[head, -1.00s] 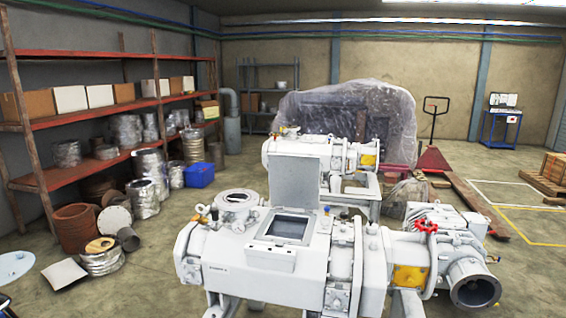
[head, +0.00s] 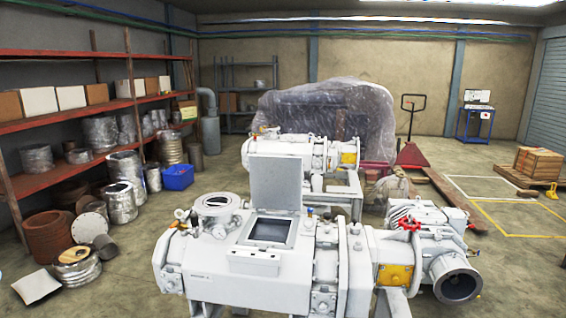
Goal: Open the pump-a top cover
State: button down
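A white pump (head: 211,270) stands in the foreground, with a small dark label on its side that is too small to read for certain. A flat grey-white cover (head: 276,182) stands upright at the back edge of a square opening in the pump's top. The opening (head: 270,232) shows a dark interior inside a light rim. A second white pump (head: 290,155) stands behind, partly hidden by the raised cover. My gripper is not in view.
A red-framed shelf (head: 80,118) with boxes and metal drums lines the left wall. A plastic-wrapped bulk (head: 330,115) stands behind the pumps. A red pallet jack (head: 411,153) and a wooden pallet (head: 538,163) are on the right. Floor is open at the right.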

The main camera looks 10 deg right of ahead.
aim_at(276, 182)
jog(key=z, duration=0.8)
jog(key=i, duration=0.75)
jog(key=z, duration=0.95)
jog(key=k, duration=0.15)
jog(key=u, duration=3.45)
